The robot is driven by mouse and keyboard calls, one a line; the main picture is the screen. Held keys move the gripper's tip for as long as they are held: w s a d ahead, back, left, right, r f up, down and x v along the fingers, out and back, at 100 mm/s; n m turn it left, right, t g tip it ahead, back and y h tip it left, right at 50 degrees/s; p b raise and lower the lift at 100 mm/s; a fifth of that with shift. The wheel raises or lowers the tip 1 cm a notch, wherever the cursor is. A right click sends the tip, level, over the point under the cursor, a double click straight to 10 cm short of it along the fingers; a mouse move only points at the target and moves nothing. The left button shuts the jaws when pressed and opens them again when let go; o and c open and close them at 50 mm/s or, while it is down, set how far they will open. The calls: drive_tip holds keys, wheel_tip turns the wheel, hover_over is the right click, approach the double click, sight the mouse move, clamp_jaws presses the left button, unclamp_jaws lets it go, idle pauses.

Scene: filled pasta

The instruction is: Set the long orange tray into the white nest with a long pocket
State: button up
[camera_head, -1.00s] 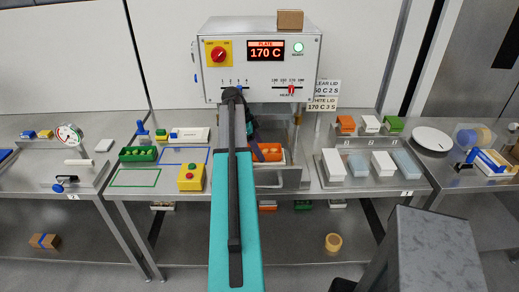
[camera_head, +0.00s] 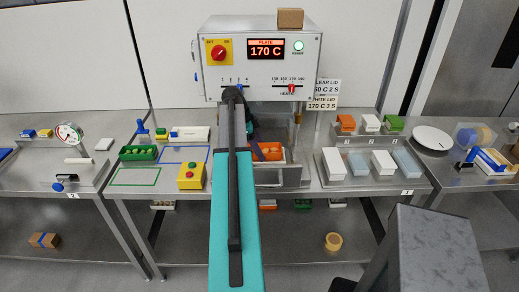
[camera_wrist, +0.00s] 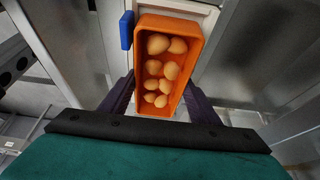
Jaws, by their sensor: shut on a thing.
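The long orange tray (camera_wrist: 181,85) holds several pale, rounded pasta pieces. It also shows in the head view (camera_head: 268,151), partly behind my arm, at the front opening of the heating machine. My gripper (camera_wrist: 160,102) has its dark fingers on both long sides of the tray's near end and is shut on it. A white nest (camera_wrist: 208,17) with a blue tab (camera_wrist: 126,30) shows around the tray's far end. The tray covers most of it, so I cannot tell whether the tray is seated in the pocket or just above it.
The machine (camera_head: 262,75) reads 170 C and stands over the tray. A yellow button box (camera_head: 191,177) and a green tray (camera_head: 138,154) are left of my arm. White and clear blocks stand in a metal rack (camera_head: 370,185) on the right.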

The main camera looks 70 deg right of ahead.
drive_tip(key=shift+a+f, duration=0.15)
drive_tip(key=shift+f, duration=0.2)
drive_tip(key=o, duration=1.3)
drive_tip(key=shift+a+f, duration=0.1)
drive_tip(key=shift+d+b+v, duration=0.2)
drive_tip(key=shift+b+v, duration=0.8)
drive_tip(key=shift+v, duration=2.65)
drive_tip(key=shift+d+b+v, duration=0.15)
drive_tip(key=shift+b+v, duration=0.8)
drive_tip(key=shift+v, duration=2.7)
drive_tip(key=shift+s, duration=0.2)
